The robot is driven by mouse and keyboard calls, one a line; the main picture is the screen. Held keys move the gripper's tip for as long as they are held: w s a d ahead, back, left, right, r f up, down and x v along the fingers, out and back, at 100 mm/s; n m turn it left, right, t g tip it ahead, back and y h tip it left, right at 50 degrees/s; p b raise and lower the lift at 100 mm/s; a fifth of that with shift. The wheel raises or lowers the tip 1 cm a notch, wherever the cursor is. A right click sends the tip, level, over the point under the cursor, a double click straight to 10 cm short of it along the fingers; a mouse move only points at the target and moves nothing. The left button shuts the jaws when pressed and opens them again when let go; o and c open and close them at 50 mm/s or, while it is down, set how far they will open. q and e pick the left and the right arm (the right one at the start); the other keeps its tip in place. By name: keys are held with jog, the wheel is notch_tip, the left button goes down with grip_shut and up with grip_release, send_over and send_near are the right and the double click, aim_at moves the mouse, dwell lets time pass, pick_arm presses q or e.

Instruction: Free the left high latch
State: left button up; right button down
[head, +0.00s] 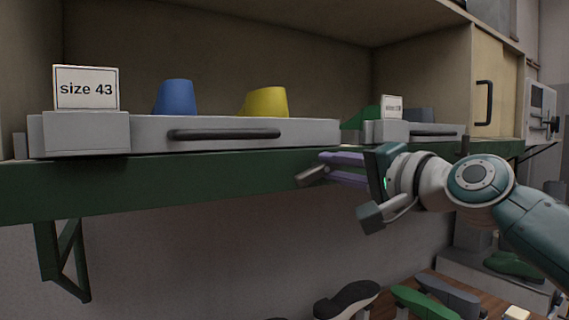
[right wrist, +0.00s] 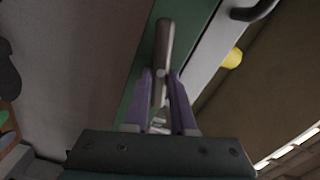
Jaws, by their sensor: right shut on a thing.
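A grey-brown latch lever (head: 311,176) is at the front of the green shelf edge (head: 150,185), below the right end of the size 43 tray (head: 225,126). In the right wrist view the lever (right wrist: 165,42) is a rounded bar running away from the camera between the two purple fingers. My right gripper (head: 327,166) reaches in from the right and is shut on the lever, with the bar's free end sticking out past the fingertips. The fingers (right wrist: 162,80) hide part of the lever and its mount. My left gripper is not in view.
The tray has a dark handle (head: 224,134) and carries a blue last (head: 175,97) and a yellow last (head: 265,102). Another tray (head: 420,131) stands to its right. A green bracket (head: 65,260) hangs below the shelf. Several shoes (head: 347,299) lie low at the bottom.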

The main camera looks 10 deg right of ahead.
jog(key=shift+f+m+p, duration=0.1)
jog(key=shift+m+p, duration=0.2)
jog(key=shift+m, duration=1.4)
jog(key=c, duration=0.7)
grip_release()
jog(key=shift+c, duration=0.2)
